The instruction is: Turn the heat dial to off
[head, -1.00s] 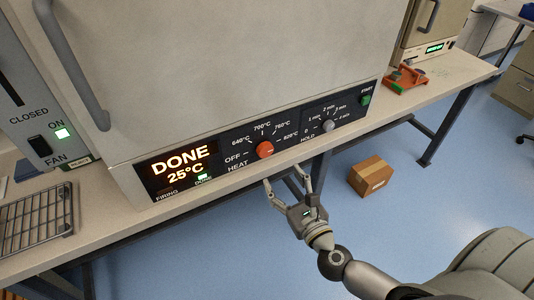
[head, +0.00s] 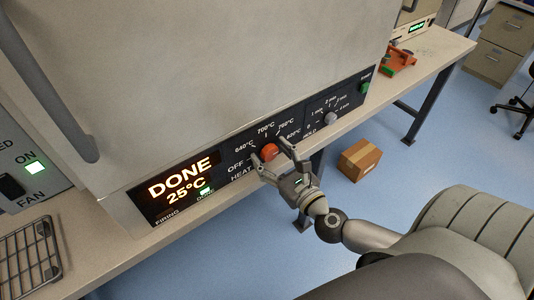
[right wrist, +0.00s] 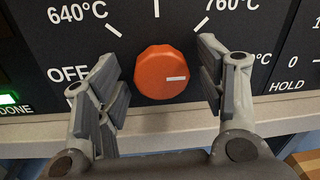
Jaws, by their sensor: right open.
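The orange-red heat dial (head: 269,151) sits on the black panel of the furnace. In the right wrist view the dial (right wrist: 162,72) shows a white mark pointing right, away from OFF and toward the label partly hidden by a finger, which reads 820°C in the head view. OFF (right wrist: 68,73) is at the dial's left. My right gripper (head: 280,150) is open at the dial. In the right wrist view its fingers (right wrist: 163,90) stand on both sides of the dial with gaps, not touching it. My left gripper is not in view.
The furnace display (head: 183,182) reads DONE 25°C. The hold dial (head: 331,118) and green start button (head: 365,88) are to the right. A wire rack (head: 30,262) lies on the bench at left. A cardboard box (head: 360,160) is on the floor.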

